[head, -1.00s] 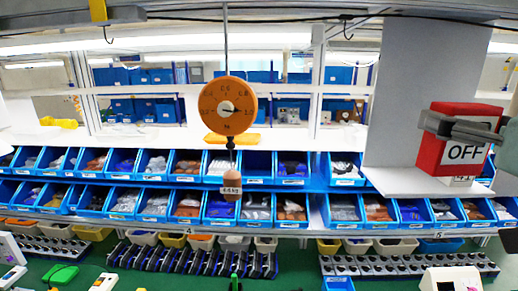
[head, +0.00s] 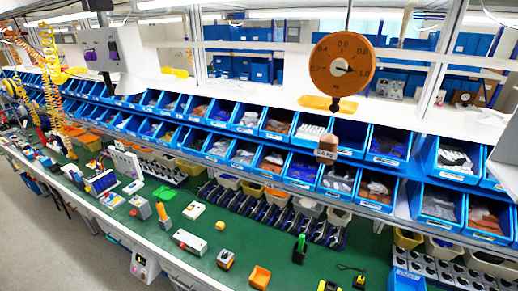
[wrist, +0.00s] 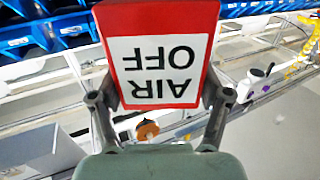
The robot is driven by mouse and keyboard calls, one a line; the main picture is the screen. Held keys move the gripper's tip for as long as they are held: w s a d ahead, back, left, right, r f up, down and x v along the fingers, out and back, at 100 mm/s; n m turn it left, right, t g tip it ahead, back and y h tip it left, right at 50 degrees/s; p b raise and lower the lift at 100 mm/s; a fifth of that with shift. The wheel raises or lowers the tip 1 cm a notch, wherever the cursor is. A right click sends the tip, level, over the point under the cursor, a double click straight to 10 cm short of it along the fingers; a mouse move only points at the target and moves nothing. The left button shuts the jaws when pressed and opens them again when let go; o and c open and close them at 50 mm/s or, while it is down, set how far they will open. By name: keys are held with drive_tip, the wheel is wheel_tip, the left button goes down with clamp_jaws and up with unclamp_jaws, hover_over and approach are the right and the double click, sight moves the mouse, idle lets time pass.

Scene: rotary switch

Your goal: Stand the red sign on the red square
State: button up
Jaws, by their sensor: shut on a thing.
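The red sign (wrist: 208,30) has a white face reading "AIR OFF", upside down in the wrist view. My gripper (wrist: 160,97) is shut on it, with one finger at each side edge. The sign hides what lies straight behind it. Neither the sign nor my gripper shows in the head view now. I cannot make out a red square in either view.
An orange dial scale (head: 342,66) hangs at the upper right of the head view, a brown weight below it. Rows of blue bins (head: 338,178) line the shelf. The green bench top (head: 150,238) holds small parts, with bare patches between. Yellow coiled hoses (head: 50,65) hang left.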

drive_tip(key=w+a+f, duration=0.1)
drive_tip(key=a+f, duration=0.2)
drive_tip(key=f, duration=0.2)
drive_tip(key=a+f+y, duration=0.1)
drive_tip(key=a+f, duration=0.3)
drive_tip(key=f, duration=0.2)
drive_tip(key=shift+w+f+n, duration=0.25)
drive_tip(key=shift+w+n, duration=0.15)
wheel_tip(320, 180, up, 6)
drive_tip(key=p, duration=0.6)
drive_tip(key=shift+r, duration=0.2)
drive_tip(key=shift+d, duration=0.1)
